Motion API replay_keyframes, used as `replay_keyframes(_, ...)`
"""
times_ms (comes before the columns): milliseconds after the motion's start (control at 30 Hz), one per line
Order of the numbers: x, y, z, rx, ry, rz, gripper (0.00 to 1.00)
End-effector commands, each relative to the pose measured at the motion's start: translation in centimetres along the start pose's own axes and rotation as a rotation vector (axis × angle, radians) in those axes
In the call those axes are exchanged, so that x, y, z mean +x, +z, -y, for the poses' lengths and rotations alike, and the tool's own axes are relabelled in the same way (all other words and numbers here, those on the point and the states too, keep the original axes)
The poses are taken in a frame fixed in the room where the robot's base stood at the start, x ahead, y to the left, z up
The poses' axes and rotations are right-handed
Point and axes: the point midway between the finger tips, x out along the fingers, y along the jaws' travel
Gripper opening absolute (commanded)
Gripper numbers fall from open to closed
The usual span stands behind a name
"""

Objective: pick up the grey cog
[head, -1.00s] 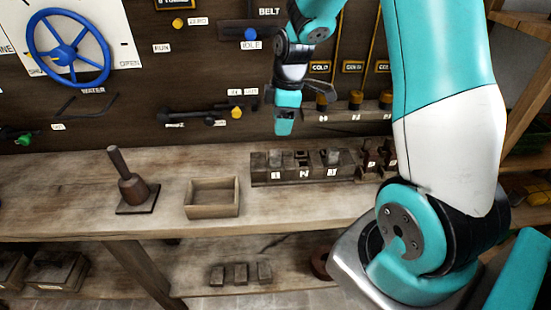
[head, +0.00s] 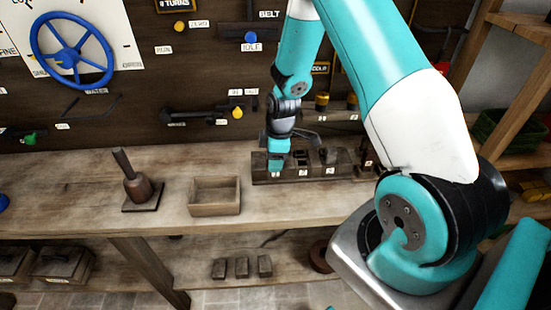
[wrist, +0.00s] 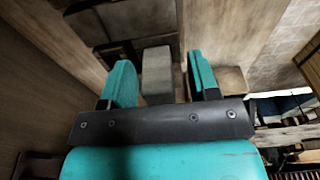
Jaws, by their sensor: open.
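A plain grey block (wrist: 157,78), which I take to be the grey cog, stands between my fingers in the wrist view. It stands in the dark wooden rack (head: 260,168) at the back of the bench. In the head view my gripper (head: 277,170) points down at the left part of this rack and hides the block. In the wrist view my gripper (wrist: 161,72) is open, with one teal finger on each side of the block. A gap shows between the block and the right finger. The left finger is closer to it; I cannot tell whether they touch.
A small open wooden box (head: 215,208) and a dark tool on a square base (head: 140,190) stand to the left on the bench. Several dark blocks (head: 242,268) lie on the lower shelf. The wall behind carries levers and a blue wheel (head: 72,50).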

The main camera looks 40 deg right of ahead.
Motion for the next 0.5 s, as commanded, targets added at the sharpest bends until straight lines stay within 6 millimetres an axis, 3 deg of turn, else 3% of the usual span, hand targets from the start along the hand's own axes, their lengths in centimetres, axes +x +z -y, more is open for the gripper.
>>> replay_keyframes(167, 0.04, -0.03, -0.03, 0.0, 0.001, 0.0, 0.55)
replay_keyframes(267, 0.03, -0.04, -0.02, -0.001, 0.001, 0.0, 0.37)
replay_keyframes(400, 0.01, -0.05, -0.02, -0.001, 0.001, 0.0, 0.05)
replay_keyframes(500, 0.01, -0.05, -0.02, -0.001, 0.001, -0.001, 0.03)
